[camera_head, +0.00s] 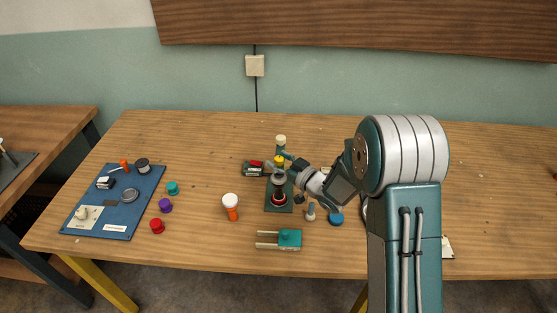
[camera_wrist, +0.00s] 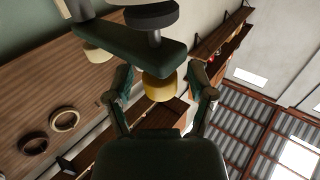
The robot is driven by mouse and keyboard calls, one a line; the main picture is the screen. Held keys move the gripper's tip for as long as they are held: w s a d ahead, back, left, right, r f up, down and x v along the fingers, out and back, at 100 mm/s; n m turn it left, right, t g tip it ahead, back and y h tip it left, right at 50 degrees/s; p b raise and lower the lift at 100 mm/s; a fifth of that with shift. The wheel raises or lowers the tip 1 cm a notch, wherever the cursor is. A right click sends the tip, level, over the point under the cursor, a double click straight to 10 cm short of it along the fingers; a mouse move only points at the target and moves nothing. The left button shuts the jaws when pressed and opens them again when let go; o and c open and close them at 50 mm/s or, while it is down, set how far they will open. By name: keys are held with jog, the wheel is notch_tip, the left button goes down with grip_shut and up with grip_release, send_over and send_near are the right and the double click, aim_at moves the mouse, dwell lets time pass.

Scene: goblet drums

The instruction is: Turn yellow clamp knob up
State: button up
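The yellow clamp knob (camera_head: 279,161) sits on a green clamp fixture (camera_head: 278,202) in the middle of the bench. In the wrist view the yellow knob (camera_wrist: 160,86) hangs off a dark green bar (camera_wrist: 140,48) of the fixture. My gripper (camera_head: 288,175) is at the fixture, right beside the knob. In the wrist view my gripper's two fingers (camera_wrist: 160,80) stand apart on either side of the yellow knob, with a visible gap on each side. The fingers are small and partly hidden in the head view.
A blue board (camera_head: 145,205) with small parts lies at the left. Teal (camera_head: 172,188), purple (camera_head: 165,205) and red (camera_head: 157,226) knobs, an orange-and-white tool (camera_head: 231,205) and a teal block (camera_head: 289,239) lie nearby. The front left of the bench is clear.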

grip_shut()
jog(key=shift+d, duration=0.1)
jog(key=shift+n+g+y, duration=1.2)
jog(key=shift+n+g, duration=0.1)
jog(key=shift+g, duration=0.5)
jog(key=shift+o, duration=1.5)
grip_release()
